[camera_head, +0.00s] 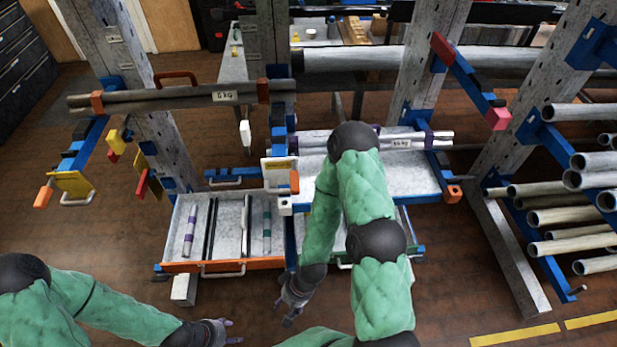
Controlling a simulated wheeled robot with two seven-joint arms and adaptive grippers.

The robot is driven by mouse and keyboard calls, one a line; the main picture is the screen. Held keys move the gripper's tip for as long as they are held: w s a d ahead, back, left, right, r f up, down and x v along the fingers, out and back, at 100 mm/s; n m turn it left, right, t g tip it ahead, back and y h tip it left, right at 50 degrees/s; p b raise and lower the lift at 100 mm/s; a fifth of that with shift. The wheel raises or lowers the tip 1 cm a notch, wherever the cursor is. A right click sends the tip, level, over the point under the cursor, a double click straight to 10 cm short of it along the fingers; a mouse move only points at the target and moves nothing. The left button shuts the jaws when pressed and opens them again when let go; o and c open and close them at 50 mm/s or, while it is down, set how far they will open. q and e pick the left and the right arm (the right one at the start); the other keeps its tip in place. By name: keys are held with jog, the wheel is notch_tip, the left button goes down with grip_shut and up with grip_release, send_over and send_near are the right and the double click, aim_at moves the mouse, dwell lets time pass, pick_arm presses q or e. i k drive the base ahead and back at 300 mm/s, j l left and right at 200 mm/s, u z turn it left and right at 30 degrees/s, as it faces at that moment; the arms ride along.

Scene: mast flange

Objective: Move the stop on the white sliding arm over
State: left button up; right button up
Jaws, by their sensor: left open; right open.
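The rack has several blue arms with coloured end stops. The middle arm ends in a white block (285,206). An orange stop (294,182) and a pale plate with a yellow label (278,172) sit just above it. I cannot tell for sure which arm is the white sliding one. Another orange stop (43,197) is on the left blue arm, and one (453,194) is at the right shelf corner. My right gripper (291,305) is open and empty, below the white block and apart from it. My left gripper (228,333) is open and empty at the bottom, below the drawer.
An orange-fronted drawer (222,266) with several rods stands open left of my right gripper. Dark bars labelled 6 kg (180,97) lie across the upper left arms. Several pipes (570,216) jut from the right rack. My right arm hides part of the middle shelf (408,182).

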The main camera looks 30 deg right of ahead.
aim_at(294, 176)
jog(key=z, duration=0.8)
